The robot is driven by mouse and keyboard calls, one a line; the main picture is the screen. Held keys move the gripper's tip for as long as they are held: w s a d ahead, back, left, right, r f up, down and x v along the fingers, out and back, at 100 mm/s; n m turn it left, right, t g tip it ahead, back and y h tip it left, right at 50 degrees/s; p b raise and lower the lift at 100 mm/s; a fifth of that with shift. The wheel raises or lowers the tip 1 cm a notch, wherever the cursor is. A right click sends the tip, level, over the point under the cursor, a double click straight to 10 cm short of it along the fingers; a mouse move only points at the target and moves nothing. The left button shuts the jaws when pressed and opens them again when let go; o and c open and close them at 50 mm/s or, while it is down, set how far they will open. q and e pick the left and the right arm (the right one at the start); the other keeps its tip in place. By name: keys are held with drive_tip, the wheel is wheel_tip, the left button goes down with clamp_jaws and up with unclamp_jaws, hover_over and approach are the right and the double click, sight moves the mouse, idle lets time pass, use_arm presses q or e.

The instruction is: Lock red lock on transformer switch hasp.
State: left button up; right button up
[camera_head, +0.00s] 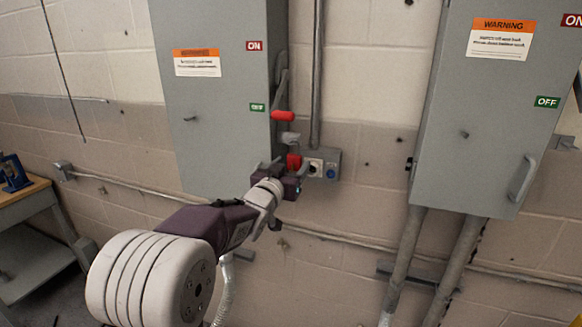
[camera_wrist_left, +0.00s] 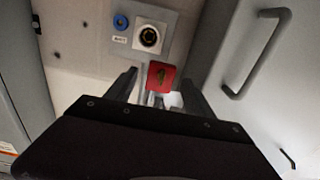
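The red lock (camera_head: 293,161) is at the right side of the left grey switch box (camera_head: 215,120), below the red-tipped switch lever (camera_head: 283,116). A small grey metal piece (camera_head: 290,138), perhaps the hasp, shows just above it. My left gripper (camera_head: 291,180) is at the lock. In the left wrist view, the red lock (camera_wrist_left: 161,76) shows between the two dark fingertips, with a gap on each side, so the gripper looks open. Whether the lock's shackle passes through the hasp is hidden. My right gripper is not in view.
A small control box (camera_head: 321,164) with a round switch and blue button is on the wall just right of the lock. A second grey box (camera_head: 485,120) with a handle hangs at right. Conduit pipes run along the wall. A workbench (camera_head: 25,200) stands at far left.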

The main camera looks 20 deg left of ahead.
use_arm(q)
drive_tip(key=shift+s+f+b, duration=0.1)
drive_tip(key=shift+s+b, duration=0.2)
drive_tip(key=shift+s, duration=0.35)
drive_tip(key=shift+s+b, duration=0.35)
drive_tip(key=shift+s, duration=1.55)
drive_tip(key=shift+a, duration=0.1)
drive_tip(key=s+p, duration=0.1)
drive_tip(key=s, duration=0.8)
drive_tip(key=shift+a, duration=0.15)
